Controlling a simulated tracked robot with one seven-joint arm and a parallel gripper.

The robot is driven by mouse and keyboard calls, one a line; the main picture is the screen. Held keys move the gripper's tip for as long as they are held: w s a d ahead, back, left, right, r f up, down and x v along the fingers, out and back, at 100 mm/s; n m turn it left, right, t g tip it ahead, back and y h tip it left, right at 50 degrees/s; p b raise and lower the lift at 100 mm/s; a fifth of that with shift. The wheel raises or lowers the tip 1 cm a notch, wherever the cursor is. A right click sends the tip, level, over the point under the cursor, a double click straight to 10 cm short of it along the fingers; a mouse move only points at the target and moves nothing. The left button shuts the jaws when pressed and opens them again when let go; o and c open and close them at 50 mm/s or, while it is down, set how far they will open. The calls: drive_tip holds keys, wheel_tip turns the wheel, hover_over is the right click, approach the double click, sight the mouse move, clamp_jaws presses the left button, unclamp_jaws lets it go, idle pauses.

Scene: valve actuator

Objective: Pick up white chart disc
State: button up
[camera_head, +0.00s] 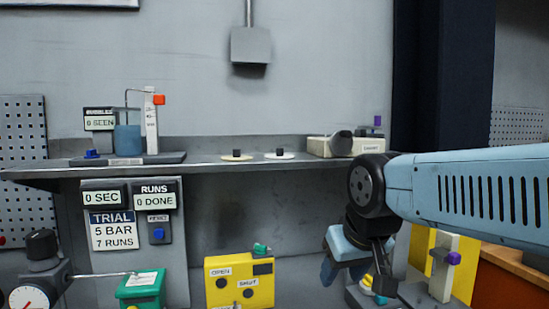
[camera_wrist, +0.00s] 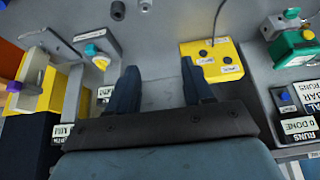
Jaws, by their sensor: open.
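The white chart disc (camera_head: 286,156) lies flat on the grey wall shelf, with a small dark knob at its centre. A cream disc (camera_head: 228,158) with a similar knob lies just left of it. My gripper (camera_head: 352,268) hangs below the shelf level, to the right of both discs, and is apart from them. In the wrist view my gripper (camera_wrist: 158,80) shows two dark fingers spread wide with nothing between them. Neither disc can be made out in the wrist view.
The shelf (camera_head: 205,168) holds a glass-and-column apparatus (camera_head: 127,138) at left and a cream device (camera_head: 318,147) right of the discs. Below stand a yellow OPEN/SHUT box (camera_head: 238,291), a green box (camera_head: 141,291) and a yellow-and-cream valve unit (camera_head: 441,270). A grey box (camera_head: 250,45) hangs above.

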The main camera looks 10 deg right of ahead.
sight(279, 149)
drive_tip(key=shift+o, duration=0.2)
drive_tip(key=w+a+r+n+t+y, duration=0.1)
drive_tip(key=w+a+r+t, duration=0.1)
drive_tip(key=w+a+r, duration=0.1)
drive_tip(key=w+a, duration=0.1)
drive_tip(key=w, duration=0.1)
drive_tip(key=shift+w+a, duration=0.35)
drive_tip(key=w+a+r+m+t, duration=0.1)
drive_tip(key=w+a+r+t, duration=0.3)
drive_tip(key=w+r, duration=0.5)
drive_tip(key=w+a+r+t, duration=0.2)
drive_tip(key=w+r+t, duration=0.4)
drive_tip(key=w, duration=0.5)
drive_tip(key=w+d+m+g+h, duration=0.1)
drive_tip(key=w+d+m+h, duration=0.1)
drive_tip(key=w+h, duration=0.1)
drive_tip(key=w+d+m+g+h, duration=0.1)
drive_tip(key=w+d+m+h, duration=0.1)
drive_tip(key=w+d+h, duration=0.1)
drive_tip(key=w+d+m+g+h, duration=0.1)
drive_tip(key=w+d+m+h, duration=0.1)
drive_tip(key=w+h, duration=0.2)
drive_tip(key=shift+w+d+m+h, duration=0.2)
drive_tip(key=shift+w, duration=0.55)
drive_tip(key=shift+w+d+m+h, duration=0.15)
drive_tip(key=shift+w+m+h, duration=0.05)
drive_tip(key=shift+w, duration=0.5)
drive_tip(key=shift+f+x, duration=0.2)
drive_tip(key=shift+x, duration=2.35)
drive_tip(key=shift+c, duration=0.5)
